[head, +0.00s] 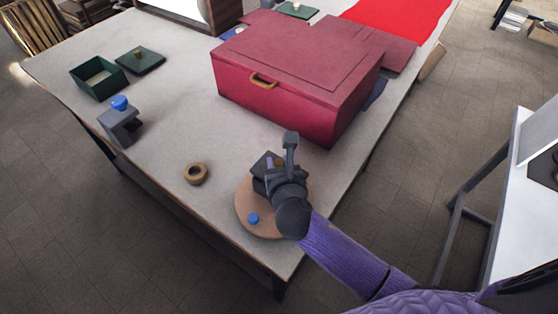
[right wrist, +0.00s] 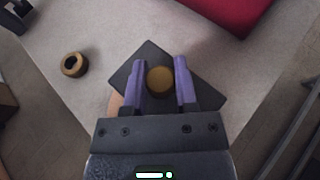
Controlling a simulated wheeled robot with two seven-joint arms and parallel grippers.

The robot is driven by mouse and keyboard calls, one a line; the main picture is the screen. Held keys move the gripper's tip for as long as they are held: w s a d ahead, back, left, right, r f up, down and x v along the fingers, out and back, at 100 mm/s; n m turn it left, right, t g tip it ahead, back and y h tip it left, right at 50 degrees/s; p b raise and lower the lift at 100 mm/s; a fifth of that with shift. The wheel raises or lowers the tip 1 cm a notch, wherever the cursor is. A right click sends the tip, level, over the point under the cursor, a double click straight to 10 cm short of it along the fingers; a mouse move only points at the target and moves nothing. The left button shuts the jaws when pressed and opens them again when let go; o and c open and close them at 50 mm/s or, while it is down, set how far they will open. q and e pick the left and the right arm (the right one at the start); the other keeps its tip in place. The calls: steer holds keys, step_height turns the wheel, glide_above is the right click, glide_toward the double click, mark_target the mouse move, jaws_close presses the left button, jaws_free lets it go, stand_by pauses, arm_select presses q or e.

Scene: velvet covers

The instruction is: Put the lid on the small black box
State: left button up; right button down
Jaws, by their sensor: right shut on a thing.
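My right gripper (head: 276,163) is over the round wooden board near the front of the table. It is shut on the brass knob of a dark square lid (right wrist: 128,78); the purple fingers stand on either side of the knob (right wrist: 160,79). The lid also shows in the head view (head: 262,163), partly behind the gripper. The small black box cannot be made out; whether it is under the lid is hidden. My left gripper is not in view.
The round wooden board (head: 246,203) carries a small blue piece (head: 253,219). A brown ring (head: 196,173) lies left of it. A large red box (head: 290,75) stands behind. A green box (head: 98,80), its green lid (head: 140,61) and a grey blue-topped block (head: 120,125) stand at left.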

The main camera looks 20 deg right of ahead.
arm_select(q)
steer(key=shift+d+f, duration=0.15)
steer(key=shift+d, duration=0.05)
arm_select(e)
steer(key=shift+f, duration=0.2)
steer(key=shift+f+b, duration=0.25)
steer(key=shift+b, duration=0.05)
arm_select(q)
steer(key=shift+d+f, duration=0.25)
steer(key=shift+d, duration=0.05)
arm_select(e)
steer(key=shift+f, duration=0.1)
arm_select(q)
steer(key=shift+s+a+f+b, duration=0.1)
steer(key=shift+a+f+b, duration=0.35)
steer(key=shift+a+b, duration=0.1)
arm_select(e)
steer(key=shift+f, duration=0.65)
